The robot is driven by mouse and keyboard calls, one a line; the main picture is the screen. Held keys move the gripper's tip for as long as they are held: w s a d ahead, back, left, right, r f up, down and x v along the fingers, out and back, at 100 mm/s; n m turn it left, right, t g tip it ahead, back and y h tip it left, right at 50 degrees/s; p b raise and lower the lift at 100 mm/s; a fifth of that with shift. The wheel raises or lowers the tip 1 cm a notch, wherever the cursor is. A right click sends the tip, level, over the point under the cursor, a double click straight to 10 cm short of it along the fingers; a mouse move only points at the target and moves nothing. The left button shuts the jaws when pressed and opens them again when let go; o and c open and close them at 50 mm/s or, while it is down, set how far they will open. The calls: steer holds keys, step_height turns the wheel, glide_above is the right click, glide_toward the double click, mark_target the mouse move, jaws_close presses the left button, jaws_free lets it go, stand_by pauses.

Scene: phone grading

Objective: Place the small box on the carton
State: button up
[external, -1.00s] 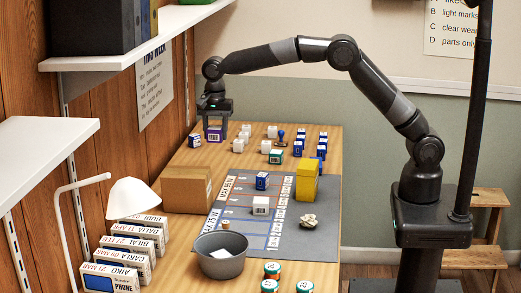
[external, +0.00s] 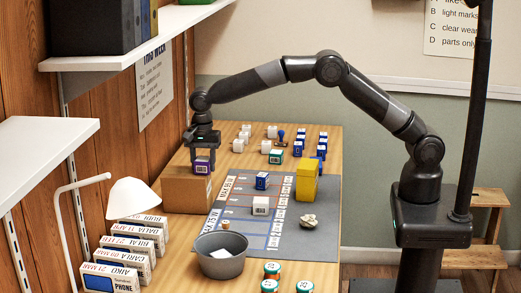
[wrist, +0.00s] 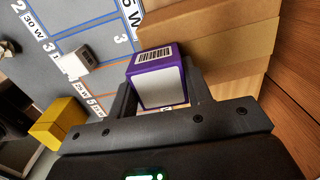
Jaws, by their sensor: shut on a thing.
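The small box (external: 202,166) is purple with white faces and a barcode. My gripper (external: 202,152) is shut on it, pointing down. In the external view the box shows at the back right of the brown carton (external: 183,194), at about the height of its top. In the wrist view the small box (wrist: 158,80) sits between the fingers, and the carton (wrist: 215,35) fills the area beyond and to the right of it. I cannot tell whether the box touches the carton.
A grey mat (external: 318,215) with printed lanes lies right of the carton. A grey bowl (external: 221,262) and a white lamp (external: 132,198) stand nearer. Several small boxes stand farther back.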

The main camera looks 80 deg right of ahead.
steer(key=o, duration=1)
steer(key=shift+f, duration=0.1)
